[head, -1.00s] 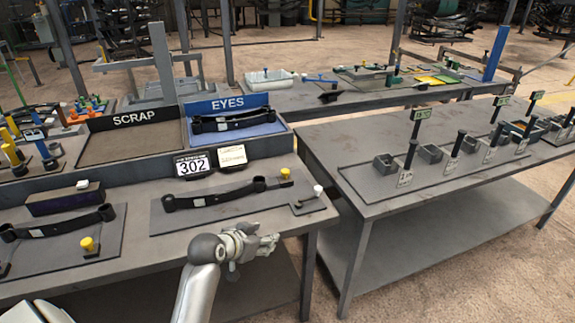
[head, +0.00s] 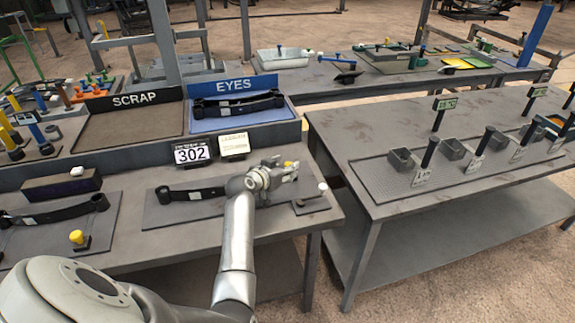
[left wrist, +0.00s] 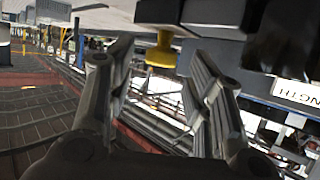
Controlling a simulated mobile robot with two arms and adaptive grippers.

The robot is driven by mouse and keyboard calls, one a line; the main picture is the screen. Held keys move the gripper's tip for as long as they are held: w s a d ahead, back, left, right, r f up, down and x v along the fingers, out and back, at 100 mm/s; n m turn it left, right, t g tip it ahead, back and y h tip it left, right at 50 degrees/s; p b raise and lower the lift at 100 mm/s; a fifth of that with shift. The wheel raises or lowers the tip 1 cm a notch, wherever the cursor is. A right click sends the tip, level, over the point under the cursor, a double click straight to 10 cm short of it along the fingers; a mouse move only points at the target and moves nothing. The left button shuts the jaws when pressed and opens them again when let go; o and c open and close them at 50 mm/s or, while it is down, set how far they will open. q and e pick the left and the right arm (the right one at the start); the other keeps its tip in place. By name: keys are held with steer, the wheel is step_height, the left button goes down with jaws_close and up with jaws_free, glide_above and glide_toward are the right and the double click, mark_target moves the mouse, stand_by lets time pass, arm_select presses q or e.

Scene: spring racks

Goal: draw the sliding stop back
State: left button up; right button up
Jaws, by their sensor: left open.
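A dark leaf spring (head: 190,193) with an eye at its left end lies on a grey plate (head: 160,218) on the near bench. My left gripper (head: 282,170) is over the right end of this plate and hides part of the spring. A yellow knob (head: 290,164) shows at its fingertips. In the left wrist view the open fingers (left wrist: 160,62) stand on either side of the yellow knob (left wrist: 161,52); I cannot tell if they touch it. A white knob (head: 322,187) stands on a small flat piece (head: 311,204) right of the gripper. Which knob belongs to the stop is unclear.
Another spring (head: 60,214) and yellow knob (head: 76,236) are at left. Behind are the SCRAP tray (head: 130,135), the EYES tray (head: 290,112) and a 302 sign (head: 191,151). A second bench (head: 350,130) stands right, across a gap.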

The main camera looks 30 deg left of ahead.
arm_select(q)
steer(key=shift+x, duration=0.75)
steer(key=shift+w+a, duration=0.1)
steer(key=shift+w, duration=0.15)
steer(key=shift+w+f, duration=0.1)
steer(key=shift+w, duration=0.05)
steer(key=c, duration=0.3)
jaws_close()
arm_select(e)
steer(key=shift+w+d+r, duration=0.1)
steer(key=shift+w, duration=1)
